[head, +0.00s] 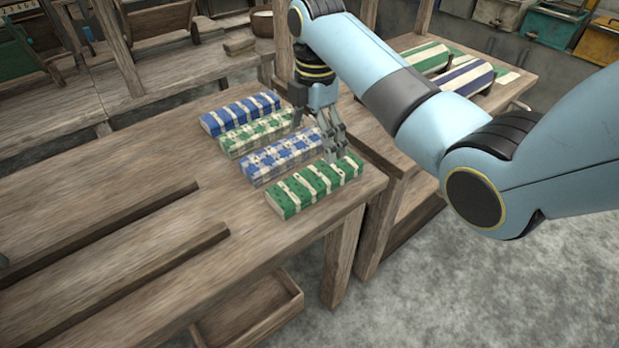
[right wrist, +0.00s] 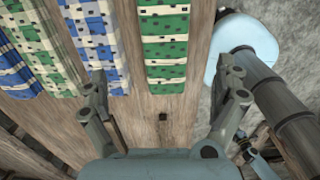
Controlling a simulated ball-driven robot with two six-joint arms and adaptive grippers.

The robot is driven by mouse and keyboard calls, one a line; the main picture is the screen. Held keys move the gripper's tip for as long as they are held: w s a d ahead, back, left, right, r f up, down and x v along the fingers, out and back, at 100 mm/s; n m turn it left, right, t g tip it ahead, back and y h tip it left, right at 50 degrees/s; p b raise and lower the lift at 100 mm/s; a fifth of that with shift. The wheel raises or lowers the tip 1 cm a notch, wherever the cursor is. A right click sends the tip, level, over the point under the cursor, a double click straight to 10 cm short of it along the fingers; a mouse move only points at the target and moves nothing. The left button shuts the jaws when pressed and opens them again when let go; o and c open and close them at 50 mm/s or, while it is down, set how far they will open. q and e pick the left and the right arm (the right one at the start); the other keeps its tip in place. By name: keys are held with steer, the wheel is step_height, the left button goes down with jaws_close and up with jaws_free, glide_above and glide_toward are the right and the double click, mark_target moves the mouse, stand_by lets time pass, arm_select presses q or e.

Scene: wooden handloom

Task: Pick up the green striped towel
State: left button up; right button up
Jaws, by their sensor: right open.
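The green striped towel (head: 315,187) lies folded flat on the wooden table, nearest the front right edge of a row of towels. It has cream bands and dark specks, and it also shows in the right wrist view (right wrist: 165,48). My right gripper (head: 318,137) is open and empty, above the row near the far end of this towel. In the right wrist view its fingers (right wrist: 168,75) stand wide apart, with the towel's near end between them in the picture. I cannot tell the height of the fingertips above the towel.
A blue checked towel (head: 283,156) lies beside it, then a green checked towel (head: 256,134) and a blue striped towel (head: 240,113). Two wooden rails (head: 120,225) lie on the table at left. A side table (head: 420,42) with rolled cloth stands behind my right arm.

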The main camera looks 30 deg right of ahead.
glide_above(316, 176)
steer(key=f, duration=0.5)
steer(key=shift+w+b, duration=0.35)
steer(key=f, duration=0.5)
steer(key=shift+s+f, duration=0.3)
steer(key=c, duration=1.3)
